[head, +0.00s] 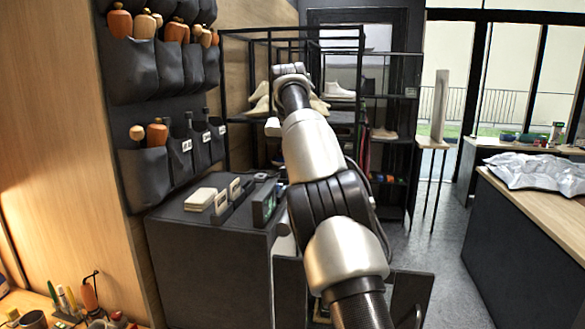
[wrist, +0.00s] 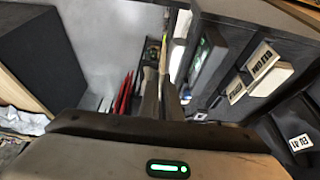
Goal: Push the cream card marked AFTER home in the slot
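Two small cream cards with dark print stand in a dark holder on top of the dark cabinet: a front card (head: 221,203) and a back card (head: 235,188). In the wrist view one card (wrist: 263,60) is beside a cream stack and the other card (wrist: 235,90) is beyond it. The print is too small to tell which is AFTER, and how deep each sits is unclear. My gripper (wrist: 164,85) appears shut and empty, its fingers close together. It is apart from the cards, which are to its right in the wrist view. In the head view my arm hides the fingers.
A cream stack (head: 200,199) lies left of the cards. A dark-framed panel with a green face (head: 264,204) stands to their right, near the cabinet edge. Tool pockets (head: 150,175) hang on the wall behind. A shoe rack (head: 340,115) stands beyond my arm.

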